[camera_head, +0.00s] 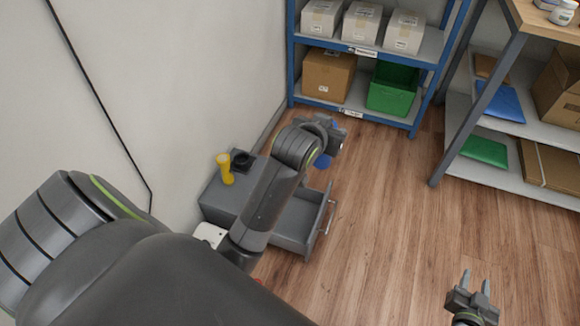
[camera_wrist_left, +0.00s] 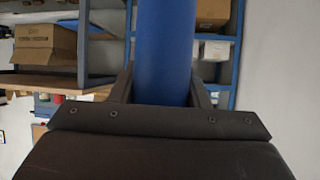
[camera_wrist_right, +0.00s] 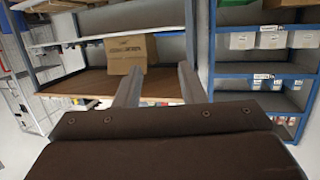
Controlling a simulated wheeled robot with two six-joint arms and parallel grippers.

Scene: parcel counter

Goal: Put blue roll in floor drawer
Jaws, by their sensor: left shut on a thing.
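The blue roll (camera_wrist_left: 165,50) stands large between the fingers of my left gripper (camera_wrist_left: 162,88) in the left wrist view. In the head view, only small blue parts of the roll (camera_head: 322,161) show below my left gripper (camera_head: 335,135); my arm hides the rest. The grey floor drawer (camera_head: 293,222) is pulled open, and my left forearm covers part of it. The roll is held near the drawer's far right side, above the floor. My right gripper (camera_head: 473,283) is open and empty, low at the right; its fingers also show apart in the right wrist view (camera_wrist_right: 158,85).
A yellow object (camera_head: 225,168) and a black roll (camera_head: 241,161) stand on the grey drawer cabinet by the wall. A blue shelf (camera_head: 412,130) with boxes and a green bin (camera_head: 392,92) stands behind. A workbench (camera_head: 436,165) is at right. The middle floor is clear.

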